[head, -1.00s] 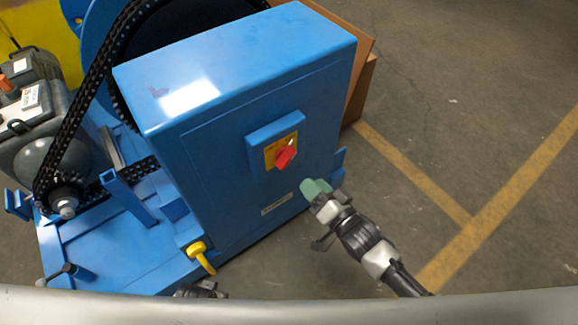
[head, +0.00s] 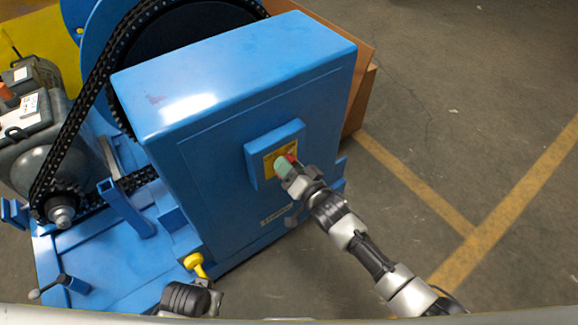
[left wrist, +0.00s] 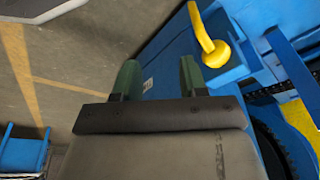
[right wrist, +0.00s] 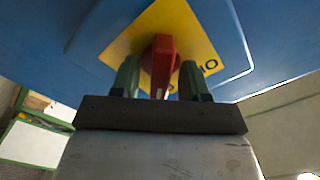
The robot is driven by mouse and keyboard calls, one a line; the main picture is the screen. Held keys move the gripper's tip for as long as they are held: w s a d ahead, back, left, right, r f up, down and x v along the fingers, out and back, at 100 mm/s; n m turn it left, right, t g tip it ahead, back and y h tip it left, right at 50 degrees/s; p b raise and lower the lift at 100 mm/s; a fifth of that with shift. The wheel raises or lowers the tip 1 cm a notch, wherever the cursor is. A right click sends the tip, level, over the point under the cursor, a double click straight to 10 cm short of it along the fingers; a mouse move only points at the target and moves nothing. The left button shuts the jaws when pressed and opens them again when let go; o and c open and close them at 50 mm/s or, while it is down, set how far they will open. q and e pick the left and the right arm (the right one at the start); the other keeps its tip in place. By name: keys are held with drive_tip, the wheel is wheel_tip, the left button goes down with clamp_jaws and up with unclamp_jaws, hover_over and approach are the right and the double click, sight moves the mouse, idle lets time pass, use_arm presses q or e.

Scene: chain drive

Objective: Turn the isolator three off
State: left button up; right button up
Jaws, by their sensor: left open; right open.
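The isolator is a red rotary handle (right wrist: 160,62) on a yellow plate (right wrist: 188,32), set in a blue box (head: 262,150) on the front of the blue cabinet (head: 225,130). My right gripper (right wrist: 158,78) is open, with its green fingers on either side of the red handle. I cannot tell whether they touch it. In the head view my right gripper (head: 284,166) covers most of the handle and part of the plate. My left gripper (left wrist: 158,78) is open and empty, low by the machine's base, near a yellow hook-shaped handle (left wrist: 210,38).
A black chain (head: 75,115) runs from the large wheel to a small sprocket beside the grey motor (head: 35,130). A cardboard box (head: 362,95) stands behind the cabinet. The concrete floor (head: 470,110) on the right is clear, with yellow lines.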

drive_tip(key=shift+c, duration=0.4)
clamp_jaws()
